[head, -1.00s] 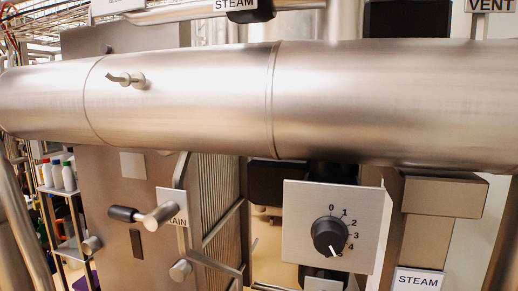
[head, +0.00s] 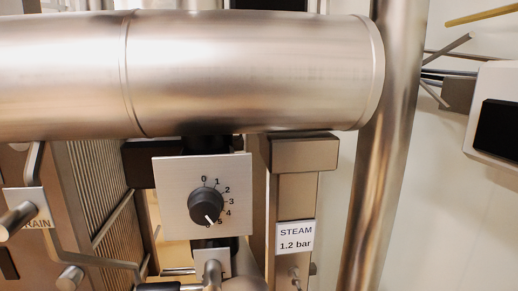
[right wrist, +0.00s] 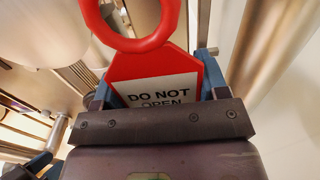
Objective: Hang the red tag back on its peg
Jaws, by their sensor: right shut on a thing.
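The red tag (right wrist: 150,72) shows in the right wrist view, with a thick ring at its top and a white label reading DO NOT OPEN. My right gripper (right wrist: 155,88) is shut on it, with blue fingers at its two sides. The tag's ring stands clear of the jaws at the top of the picture. The lower part of the tag is hidden behind the gripper. No peg for the tag can be made out in the current views. Neither gripper shows in the head view. A dark and blue part at the right wrist view's lower left may be my left gripper; its jaws cannot be read.
A thick horizontal steel pipe (head: 240,75) crosses the head view and meets a vertical pipe (head: 385,170). Below are a dial plate (head: 170,210), a STEAM 1.2 bar sign (head: 294,238) and a partly cut-off drain sign (head: 38,200). A white-cased device (head: 490,75) is at right.

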